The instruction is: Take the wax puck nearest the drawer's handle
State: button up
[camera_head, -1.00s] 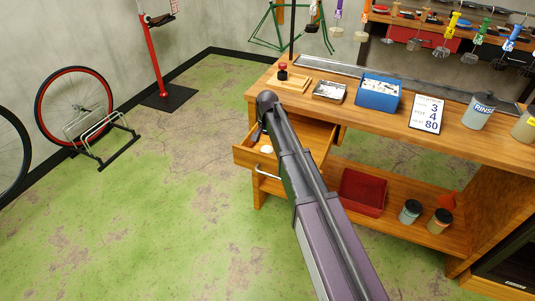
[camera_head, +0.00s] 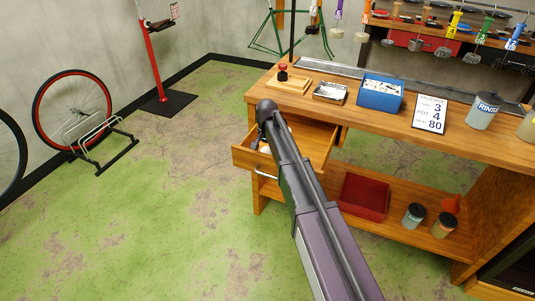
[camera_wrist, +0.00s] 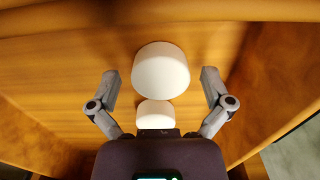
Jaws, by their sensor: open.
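Two white wax pucks lie on the wooden floor of the open drawer (camera_head: 243,158). In the wrist view the larger-looking puck (camera_wrist: 160,70) is between and slightly beyond my fingertips. The smaller-looking puck (camera_wrist: 154,114) is just below it, close to the gripper body. My gripper (camera_wrist: 160,80) is open, one finger on each side, with gaps to the pucks. In the head view the drawer's handle (camera_head: 266,174) is on its front; my arm hides much of the drawer's inside. The handle does not show in the wrist view.
The drawer walls rise around my gripper. The workbench top (camera_head: 350,112) above holds a blue box (camera_head: 380,94), a metal tray (camera_head: 330,92) and a number card (camera_head: 429,114). A red bin (camera_head: 363,197) stands on the lower shelf. The floor at left is open.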

aim_at(267, 150)
jog(key=c, duration=1.1)
jog(key=shift+r, duration=0.15)
notch_tip(267, 150, up, 10)
jog(key=p, duration=1)
jog(key=shift+f, duration=0.2)
